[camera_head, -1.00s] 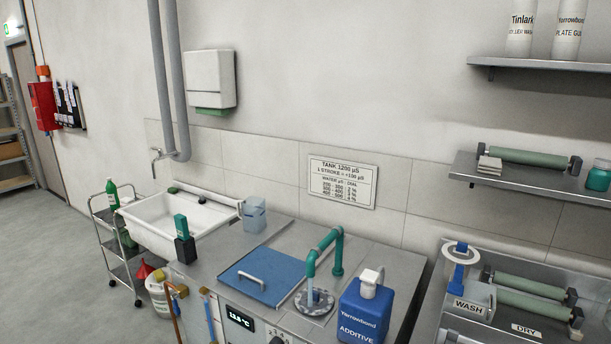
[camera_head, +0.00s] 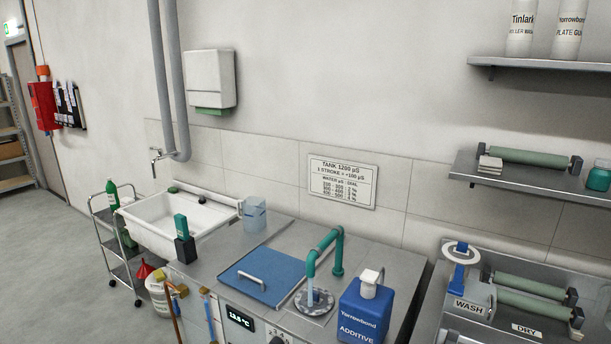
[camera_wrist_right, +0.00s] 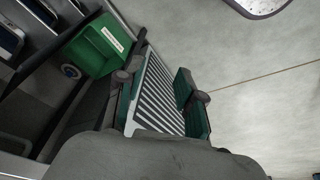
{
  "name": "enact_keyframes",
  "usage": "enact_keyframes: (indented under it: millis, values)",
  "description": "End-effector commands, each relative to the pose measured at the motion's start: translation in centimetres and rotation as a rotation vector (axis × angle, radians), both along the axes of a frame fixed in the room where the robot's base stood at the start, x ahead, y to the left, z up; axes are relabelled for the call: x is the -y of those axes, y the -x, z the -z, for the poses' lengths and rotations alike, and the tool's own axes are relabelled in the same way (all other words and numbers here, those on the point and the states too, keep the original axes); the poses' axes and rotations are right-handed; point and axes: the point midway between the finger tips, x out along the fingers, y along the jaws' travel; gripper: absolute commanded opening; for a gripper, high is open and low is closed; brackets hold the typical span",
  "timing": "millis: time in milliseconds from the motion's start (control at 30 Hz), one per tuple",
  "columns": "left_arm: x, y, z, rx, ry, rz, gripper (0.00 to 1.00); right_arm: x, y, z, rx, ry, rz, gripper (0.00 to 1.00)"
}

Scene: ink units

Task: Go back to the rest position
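Neither gripper shows in the head view. In the right wrist view my right gripper (camera_wrist_right: 158,100) shows two dark fingers with green pads, set apart. A pale slatted panel shows between the fingers, and nothing appears to be held. My left gripper is out of view.
The head view shows a counter with a blue lid (camera_head: 258,278), a teal tap (camera_head: 338,250), a blue additive jug (camera_head: 364,310) and a clear jug (camera_head: 254,215). A white sink (camera_head: 165,222) and a wire cart (camera_head: 118,250) stand left. A roller tray (camera_head: 525,325) is at right. The left floor is open.

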Motion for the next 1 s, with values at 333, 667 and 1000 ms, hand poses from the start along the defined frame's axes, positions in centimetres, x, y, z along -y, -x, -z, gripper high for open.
enact_keyframes:
  millis: [333,667,1000]
  values:
    - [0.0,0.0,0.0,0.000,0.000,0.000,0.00,0.8,6.2,17.9,-0.088,0.010,-0.017,0.38]
    - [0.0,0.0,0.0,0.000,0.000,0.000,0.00,2.7,16.9,27.2,-0.149,0.019,-0.032,0.38]
    - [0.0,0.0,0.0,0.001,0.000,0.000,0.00,3.3,19.6,28.4,-0.160,0.022,-0.036,0.38]
